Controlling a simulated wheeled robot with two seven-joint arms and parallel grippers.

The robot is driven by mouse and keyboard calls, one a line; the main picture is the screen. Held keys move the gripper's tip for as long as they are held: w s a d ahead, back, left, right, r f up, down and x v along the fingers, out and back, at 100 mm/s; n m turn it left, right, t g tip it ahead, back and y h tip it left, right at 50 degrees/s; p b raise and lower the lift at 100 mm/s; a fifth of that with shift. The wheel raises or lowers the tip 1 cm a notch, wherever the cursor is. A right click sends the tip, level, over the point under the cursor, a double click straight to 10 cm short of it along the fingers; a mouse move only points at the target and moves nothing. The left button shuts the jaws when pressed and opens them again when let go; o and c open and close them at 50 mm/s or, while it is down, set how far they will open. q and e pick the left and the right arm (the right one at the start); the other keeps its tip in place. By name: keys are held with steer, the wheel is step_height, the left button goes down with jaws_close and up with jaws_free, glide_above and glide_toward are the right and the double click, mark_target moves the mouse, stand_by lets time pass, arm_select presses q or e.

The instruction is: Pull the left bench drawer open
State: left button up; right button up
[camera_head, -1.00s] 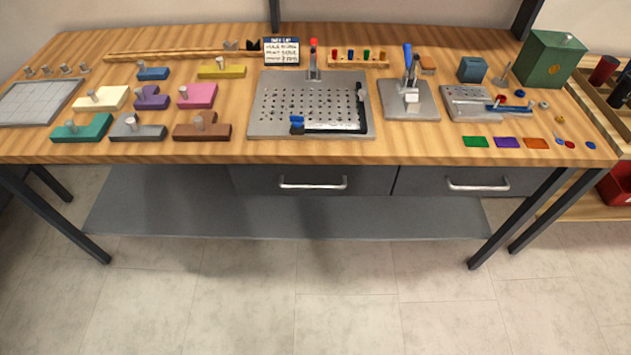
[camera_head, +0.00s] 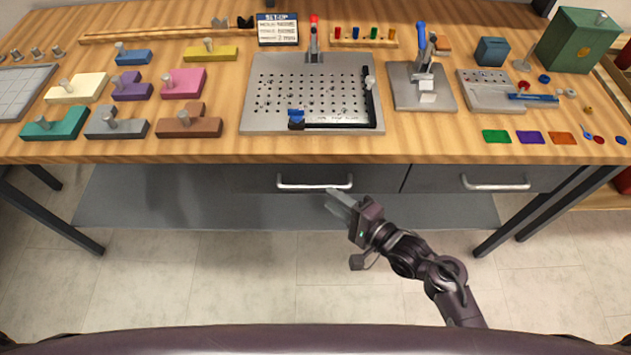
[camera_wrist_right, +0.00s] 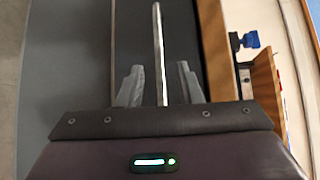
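The left drawer (camera_head: 379,180) is a dark grey front under the bench top and looks shut. Its silver bar handle (camera_head: 314,184) runs level across it. My right gripper (camera_head: 335,201) is just below and right of the handle's middle in the head view. In the right wrist view its two fingers (camera_wrist_right: 160,86) are apart, with the handle bar (camera_wrist_right: 158,45) showing in the gap between them. I see no finger closed on the bar. Whether the fingertips reach past it I cannot tell. My left gripper is not in view.
The right drawer, with its own handle (camera_head: 495,185), sits beside it. The bench top (camera_head: 200,150) overhangs both and carries a perforated plate (camera_head: 300,85), colored blocks and tools. A grey lower shelf (camera_head: 180,208) lies beneath. The floor in front is clear.

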mark_target(318, 189)
steer(key=x, duration=0.6)
steer(key=shift+w+a+f, duration=0.1)
steer(key=shift+w+a, duration=0.1)
steer(key=shift+w, duration=0.05)
jaws_close()
